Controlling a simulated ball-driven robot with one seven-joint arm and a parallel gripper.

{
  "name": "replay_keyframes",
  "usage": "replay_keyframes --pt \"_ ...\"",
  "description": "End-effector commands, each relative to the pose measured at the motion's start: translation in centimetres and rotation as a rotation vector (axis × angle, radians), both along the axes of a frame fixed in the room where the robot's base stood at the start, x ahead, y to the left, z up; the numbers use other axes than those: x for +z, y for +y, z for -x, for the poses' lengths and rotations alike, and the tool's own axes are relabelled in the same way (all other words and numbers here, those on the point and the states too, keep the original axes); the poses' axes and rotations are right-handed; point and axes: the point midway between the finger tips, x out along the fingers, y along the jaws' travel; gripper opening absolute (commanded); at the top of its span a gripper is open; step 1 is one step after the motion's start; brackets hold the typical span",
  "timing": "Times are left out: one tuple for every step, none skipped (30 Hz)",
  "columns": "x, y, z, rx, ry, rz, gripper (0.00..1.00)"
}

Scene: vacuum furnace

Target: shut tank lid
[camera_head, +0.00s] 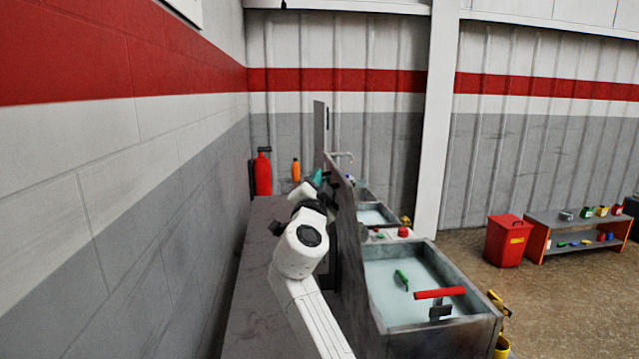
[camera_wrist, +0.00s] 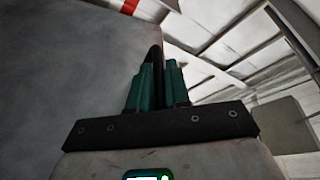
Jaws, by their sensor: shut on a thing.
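The tank (camera_head: 470,338) is a grey open-topped basin with pale liquid inside, at the lower right of the head view. A dark upright panel (camera_head: 347,240), which looks like the raised lid, stands along its left side. My gripper (camera_head: 317,178) is at the far end of my arm, on the left side of this panel. In the wrist view my gripper (camera_wrist: 158,72) has its teal fingers close together on a thin black piece (camera_wrist: 155,52), likely a handle. A large grey surface (camera_wrist: 65,70) fills the left of that view. I cannot tell whether the black piece joins it.
A green item (camera_head: 401,279) lies in the tank, and a red bar (camera_head: 440,293) sits at its front. A second basin (camera_head: 375,214) is behind. A red extinguisher (camera_head: 262,174) and orange bottle (camera_head: 295,170) stand by the left wall. A red bin (camera_head: 507,241) is right, beyond open floor.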

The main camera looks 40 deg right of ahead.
Motion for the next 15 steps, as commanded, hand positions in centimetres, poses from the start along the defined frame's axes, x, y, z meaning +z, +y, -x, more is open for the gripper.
replay_keyframes --pt "-0.1 0.0 0.0 -0.001 0.000 -0.001 0.00" --pt "-0.1 0.0 0.0 -0.001 0.000 -0.002 0.00" --pt "-0.1 -0.1 0.1 -0.001 -0.001 -0.004 0.00" --pt "-0.1 -0.1 0.1 -0.001 -0.003 -0.006 0.00" --pt "-0.1 -0.2 0.2 -0.001 -0.006 -0.010 0.00" --pt "0.0 -0.4 0.3 -0.001 -0.010 -0.016 0.00" --pt "0.0 -0.5 0.4 -0.001 -0.015 -0.021 0.00" --pt "0.0 -0.7 0.5 -0.001 -0.020 -0.029 0.00" --pt "0.1 -1.0 0.7 -0.001 -0.028 -0.041 0.00" --pt "0.1 -1.2 0.9 0.000 -0.035 -0.050 0.00" --pt "0.2 -1.5 1.1 0.000 -0.044 -0.062 0.00" --pt "0.3 -2.0 1.4 -0.001 -0.057 -0.081 0.00" --pt "0.3 -2.4 1.7 -0.001 -0.068 -0.096 0.00" --pt "0.5 -2.8 2.0 0.000 -0.079 -0.113 0.00" --pt "0.6 -3.4 2.4 0.000 -0.096 -0.138 0.00"
